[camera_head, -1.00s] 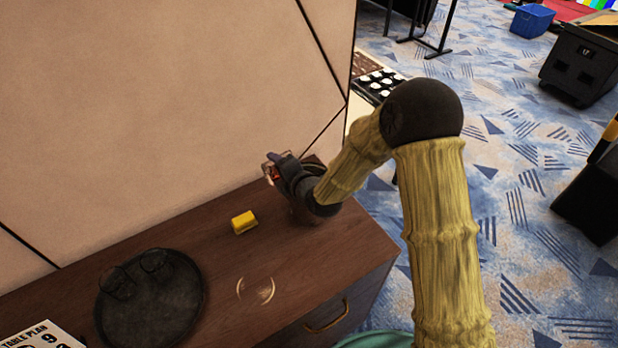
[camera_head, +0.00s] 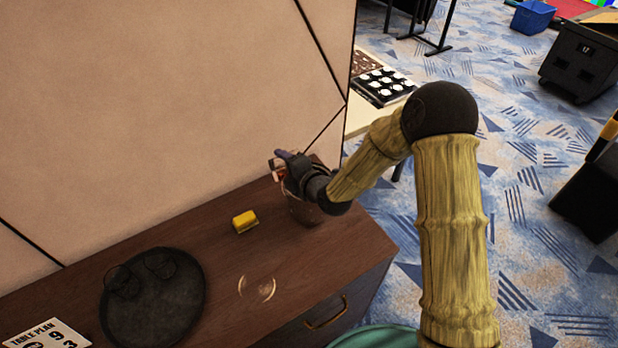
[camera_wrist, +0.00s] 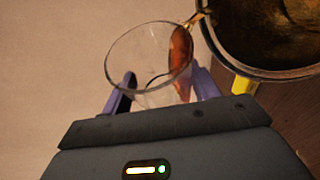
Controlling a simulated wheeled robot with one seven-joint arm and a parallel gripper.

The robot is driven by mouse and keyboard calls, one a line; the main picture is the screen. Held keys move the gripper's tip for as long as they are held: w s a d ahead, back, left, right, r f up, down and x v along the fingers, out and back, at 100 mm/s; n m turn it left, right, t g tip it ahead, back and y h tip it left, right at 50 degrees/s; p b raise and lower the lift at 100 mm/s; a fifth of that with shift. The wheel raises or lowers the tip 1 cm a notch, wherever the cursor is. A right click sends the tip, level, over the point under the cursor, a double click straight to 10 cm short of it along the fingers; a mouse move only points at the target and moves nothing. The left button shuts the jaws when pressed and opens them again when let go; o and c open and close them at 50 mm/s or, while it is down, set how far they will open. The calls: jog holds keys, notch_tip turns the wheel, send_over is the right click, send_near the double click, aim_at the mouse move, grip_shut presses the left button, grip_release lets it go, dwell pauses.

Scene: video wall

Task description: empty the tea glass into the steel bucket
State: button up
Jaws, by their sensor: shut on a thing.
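My gripper (camera_wrist: 160,95) is shut on the tea glass (camera_wrist: 128,55), a clear glass seen close up in the wrist view. The glass is tilted, with red-brown tea (camera_wrist: 181,50) gathered along its right side and reaching its lip. A thin streak of tea shows at the lip by the rim of the steel bucket (camera_wrist: 228,62). Dark liquid shows inside the bucket. In the head view my gripper (camera_head: 281,170) is over the far end of the sideboard, and the bucket (camera_head: 303,209) is partly hidden behind my wrist.
A yellow block (camera_head: 245,221) lies on the wooden sideboard (camera_head: 220,262) left of the bucket. A round dark tray (camera_head: 150,315) with two glasses stands nearer, beside a table-plan card (camera_head: 45,337). A pale wall panel (camera_head: 170,110) rises close behind.

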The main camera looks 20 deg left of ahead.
jog(key=shift+a+f+b, duration=0.15)
jog(key=shift+b, duration=0.15)
jog(key=shift+f+m+y+b, duration=0.1)
jog(key=shift+m+y+b, duration=0.2)
jog(key=shift+b, duration=0.25)
jog(key=shift+f+b, duration=0.15)
jog(key=shift+b, duration=0.35)
jog(key=shift+w+m, duration=0.1)
jog(key=shift+m, duration=0.2)
